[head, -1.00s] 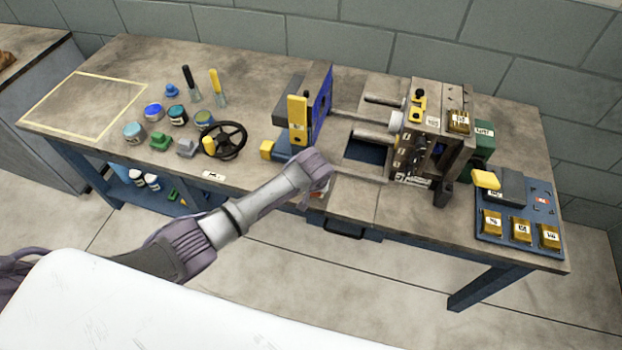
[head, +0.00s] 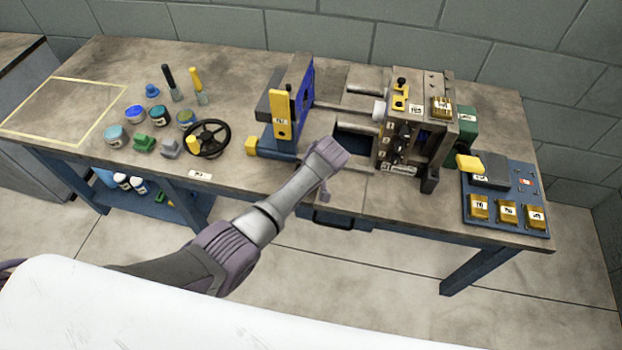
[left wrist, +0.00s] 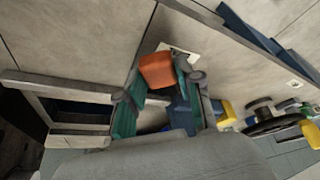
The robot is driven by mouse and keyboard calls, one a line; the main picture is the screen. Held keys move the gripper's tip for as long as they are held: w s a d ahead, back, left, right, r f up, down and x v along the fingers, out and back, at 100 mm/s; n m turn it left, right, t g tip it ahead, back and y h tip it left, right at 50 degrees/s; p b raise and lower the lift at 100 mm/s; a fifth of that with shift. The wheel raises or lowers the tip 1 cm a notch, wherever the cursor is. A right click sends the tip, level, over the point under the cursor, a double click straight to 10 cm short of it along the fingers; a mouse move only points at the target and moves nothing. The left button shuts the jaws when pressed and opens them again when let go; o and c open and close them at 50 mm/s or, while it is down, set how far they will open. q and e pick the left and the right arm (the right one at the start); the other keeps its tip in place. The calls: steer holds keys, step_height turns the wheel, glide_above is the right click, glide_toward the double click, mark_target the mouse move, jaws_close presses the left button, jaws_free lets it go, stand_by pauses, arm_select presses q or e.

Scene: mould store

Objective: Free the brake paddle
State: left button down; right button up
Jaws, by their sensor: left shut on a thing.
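No part is clearly marked as the brake paddle. My right gripper is not in view.
The machine block (head: 412,140) with knobs and rods stands right of the table's opening (head: 357,144). A black handwheel (head: 208,138), paint pots and small blocks stand left. The yellow-outlined area (head: 65,108) is empty. A blue panel (head: 508,205) carries several brass blocks.

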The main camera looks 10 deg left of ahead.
arm_select(q)
steer(key=shift+r, duration=0.1)
steer(key=c, duration=0.8)
jaws_free()
steer(key=shift+o, duration=0.2)
steer(key=v, duration=1.2)
